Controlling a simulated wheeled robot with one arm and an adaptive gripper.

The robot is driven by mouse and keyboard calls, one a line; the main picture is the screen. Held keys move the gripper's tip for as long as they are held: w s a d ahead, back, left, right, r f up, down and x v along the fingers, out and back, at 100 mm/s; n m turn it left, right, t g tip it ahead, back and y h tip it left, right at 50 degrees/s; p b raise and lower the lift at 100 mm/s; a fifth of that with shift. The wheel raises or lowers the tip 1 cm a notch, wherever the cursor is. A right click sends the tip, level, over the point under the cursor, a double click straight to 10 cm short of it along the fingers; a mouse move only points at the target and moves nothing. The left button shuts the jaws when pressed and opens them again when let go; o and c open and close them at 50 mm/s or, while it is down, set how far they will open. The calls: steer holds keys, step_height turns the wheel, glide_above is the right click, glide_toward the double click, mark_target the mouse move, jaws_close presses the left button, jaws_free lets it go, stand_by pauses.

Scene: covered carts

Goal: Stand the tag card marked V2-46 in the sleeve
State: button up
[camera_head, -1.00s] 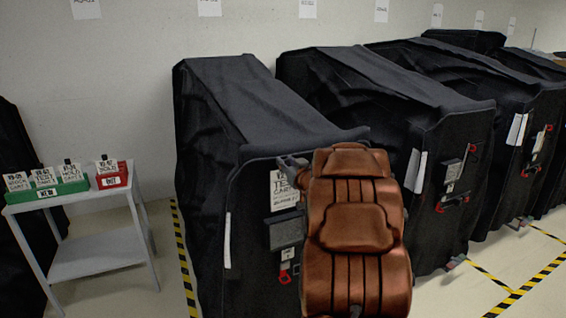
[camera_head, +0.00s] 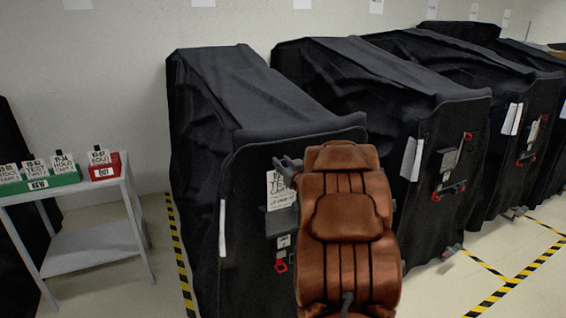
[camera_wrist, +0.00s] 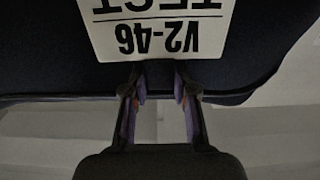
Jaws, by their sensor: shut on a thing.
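The white tag card (camera_head: 280,190) marked V2-46 is upright in front of the first covered cart, just above the grey sleeve (camera_head: 281,222) on its front panel. In the wrist view the card (camera_wrist: 155,30) fills the top, its print upside down. My gripper (camera_head: 287,165) is at the card's top edge in the head view. In the wrist view my gripper (camera_wrist: 160,92) is shut on the card's narrow dark tab. The card's lower edge meets the sleeve's top edge in the head view; I cannot tell whether it is inside. The sleeve is out of the wrist view.
A grey side table (camera_head: 90,262) at left carries a green rack (camera_head: 40,185) and a red rack (camera_head: 105,172) with other cards. More covered carts (camera_head: 430,120) stand to the right. My brown arm hides part of the first cart. Striped tape (camera_head: 180,260) marks the floor.

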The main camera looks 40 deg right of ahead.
mark_target(282, 187)
step_height(282, 187, down, 7)
steer(key=b, duration=0.3)
steer(key=shift+b, duration=0.35)
stand_by(0.4)
steer(key=shift+f+b, duration=0.65)
steer(key=shift+f, duration=0.35)
stand_by(0.5)
steer(key=o, duration=1.1)
steer(key=shift+c, duration=0.2)
steer(key=v, duration=1.2)
steer(key=shift+w+a, duration=0.1)
